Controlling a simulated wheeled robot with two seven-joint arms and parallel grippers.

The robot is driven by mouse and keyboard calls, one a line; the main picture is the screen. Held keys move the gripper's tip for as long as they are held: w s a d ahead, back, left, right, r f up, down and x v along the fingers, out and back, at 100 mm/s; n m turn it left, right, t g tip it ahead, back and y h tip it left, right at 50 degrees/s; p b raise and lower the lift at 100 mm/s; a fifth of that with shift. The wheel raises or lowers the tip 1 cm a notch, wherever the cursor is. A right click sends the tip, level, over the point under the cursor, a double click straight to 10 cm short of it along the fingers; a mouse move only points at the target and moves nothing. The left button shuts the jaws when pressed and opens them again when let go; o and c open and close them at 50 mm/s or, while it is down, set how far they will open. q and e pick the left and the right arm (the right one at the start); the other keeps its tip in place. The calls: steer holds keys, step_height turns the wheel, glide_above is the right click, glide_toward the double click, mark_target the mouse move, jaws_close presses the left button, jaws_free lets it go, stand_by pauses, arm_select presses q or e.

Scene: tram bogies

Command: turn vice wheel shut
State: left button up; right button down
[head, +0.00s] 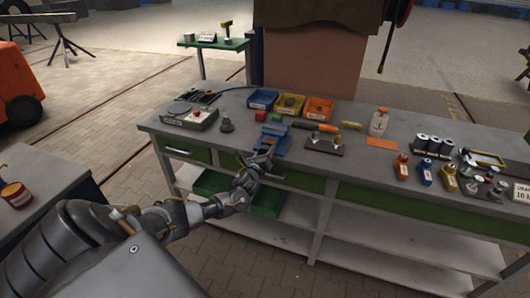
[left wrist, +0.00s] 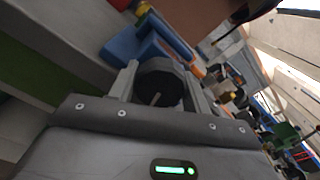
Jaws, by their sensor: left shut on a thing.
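The blue vice (head: 273,139) stands at the front edge of the grey workbench; its blue body also shows in the left wrist view (left wrist: 124,45). My left gripper (head: 258,164) is in front of the vice, just off the bench edge. In the left wrist view, the dark round vice wheel (left wrist: 158,88) sits between the two fingers, and the gripper is shut on it. In the head view the gripper hides most of the wheel. How far apart the vice jaws stand is too small to tell. My right gripper is not in view.
The workbench (head: 228,150) carries blue, yellow and orange bins (head: 318,108) behind the vice. A grey-green device (head: 190,114) stands left of it, and a tool on a dark plate (head: 323,142) to its right. A green crate (head: 268,200) sits on the shelf below.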

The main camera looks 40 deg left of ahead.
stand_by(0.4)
arm_select(q)
steer(key=o, duration=1)
steer(key=b+v, duration=0.1)
steer(key=v, duration=0.9)
steer(key=shift+s+d, duration=0.2)
steer(key=shift+s, duration=0.15)
